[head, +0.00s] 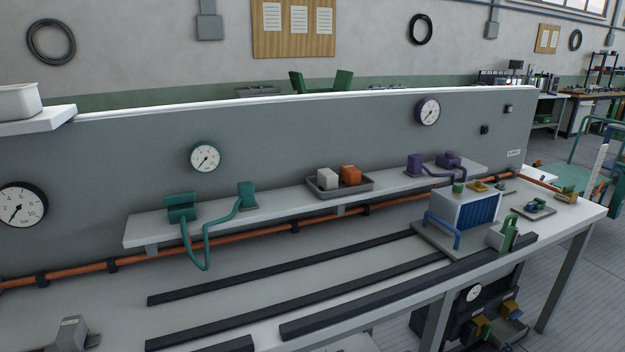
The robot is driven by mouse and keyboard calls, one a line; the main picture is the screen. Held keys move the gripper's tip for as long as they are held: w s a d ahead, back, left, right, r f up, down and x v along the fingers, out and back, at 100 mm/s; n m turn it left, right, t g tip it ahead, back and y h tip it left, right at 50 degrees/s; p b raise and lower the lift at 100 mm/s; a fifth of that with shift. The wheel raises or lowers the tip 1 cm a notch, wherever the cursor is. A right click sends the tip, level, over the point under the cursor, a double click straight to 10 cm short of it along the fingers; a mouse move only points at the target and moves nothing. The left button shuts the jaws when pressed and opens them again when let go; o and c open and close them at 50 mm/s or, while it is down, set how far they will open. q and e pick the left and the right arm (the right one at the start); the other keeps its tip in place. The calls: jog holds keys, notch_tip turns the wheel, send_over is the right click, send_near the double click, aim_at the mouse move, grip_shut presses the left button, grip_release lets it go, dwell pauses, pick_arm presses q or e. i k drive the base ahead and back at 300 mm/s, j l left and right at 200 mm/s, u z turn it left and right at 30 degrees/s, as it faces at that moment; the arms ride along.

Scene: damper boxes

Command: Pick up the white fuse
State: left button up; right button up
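A small white block, which looks like the white fuse (327,179), sits in a shallow grey tray (345,193) on the narrow wall shelf. An orange block (350,175) stands beside it on the right in the same tray. The lower part of the white block is partly hidden by the tray's front rim. Neither of my grippers shows in the head view.
The shelf (235,223) also bears teal fittings with a hose (205,247) on the left and purple fittings (436,164) on the right. An orange pipe (268,230) runs below. Dark rails (290,264) and a blue-finned unit (478,212) are on the bench.

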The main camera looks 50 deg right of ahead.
aim_at(327, 178)
jog(key=z, duration=1.6)
jog(key=u, duration=1.75)
jog(key=z, duration=1.75)
jog(key=k+l+z, duration=0.1)
jog(key=l, duration=0.3)
jog(key=k+l+z, duration=0.15)
jog(key=l, duration=0.3)
jog(key=i, duration=0.05)
